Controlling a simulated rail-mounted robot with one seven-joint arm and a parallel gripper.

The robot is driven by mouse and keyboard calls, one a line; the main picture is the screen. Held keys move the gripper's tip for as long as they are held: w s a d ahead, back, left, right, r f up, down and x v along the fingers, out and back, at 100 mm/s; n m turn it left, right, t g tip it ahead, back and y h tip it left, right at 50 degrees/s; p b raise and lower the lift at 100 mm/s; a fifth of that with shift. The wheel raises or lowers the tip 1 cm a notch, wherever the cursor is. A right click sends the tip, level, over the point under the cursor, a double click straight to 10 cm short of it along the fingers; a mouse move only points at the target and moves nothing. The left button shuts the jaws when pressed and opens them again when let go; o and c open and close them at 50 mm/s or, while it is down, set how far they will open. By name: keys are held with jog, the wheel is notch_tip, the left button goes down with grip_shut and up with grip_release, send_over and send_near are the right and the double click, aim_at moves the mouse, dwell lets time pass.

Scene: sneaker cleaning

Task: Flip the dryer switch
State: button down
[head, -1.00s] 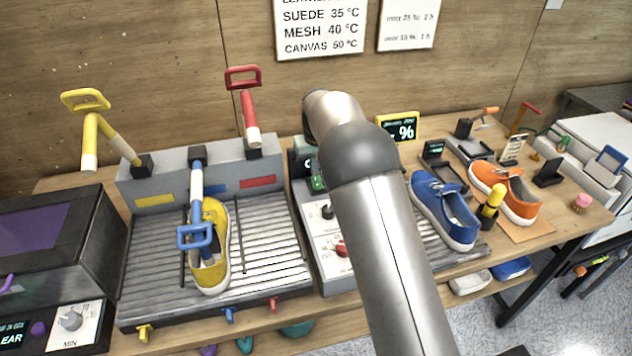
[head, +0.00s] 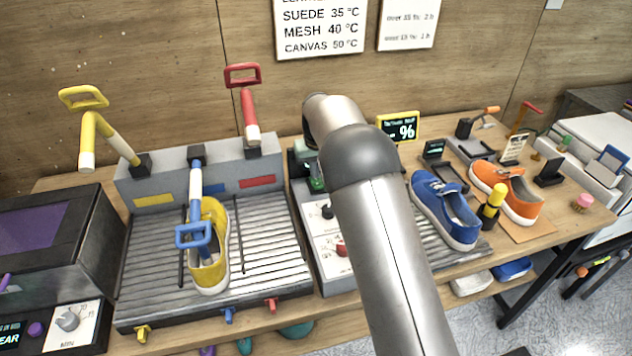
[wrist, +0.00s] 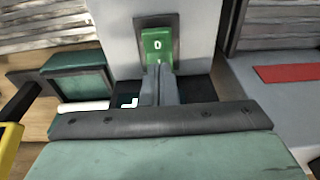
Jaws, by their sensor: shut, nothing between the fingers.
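The green dryer switch (wrist: 157,47) sits in a dark frame on a light panel at the top middle of the wrist view, with a white "0" on its face. In the head view the switch (head: 317,185) shows small at the top of the control panel (head: 325,235), partly covered by my gripper. My gripper (wrist: 158,68) is shut and empty, its fingertips at the lower edge of the switch. Whether they touch it or stop just short, I cannot tell. Part of the switch's lower half is hidden behind the fingertips.
A yellow shoe (head: 210,262) lies under a blue-handled clamp (head: 196,215) on the ribbed plate to the left. A blue shoe (head: 443,208) and an orange shoe (head: 507,190) stand to the right. A red knob (head: 341,248) and dark knob (head: 327,211) are on the same panel.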

jog(key=shift+f, duration=0.25)
jog(key=shift+r, duration=0.1)
jog(key=shift+r+p, duration=2.25)
jog(key=shift+r, duration=1.2)
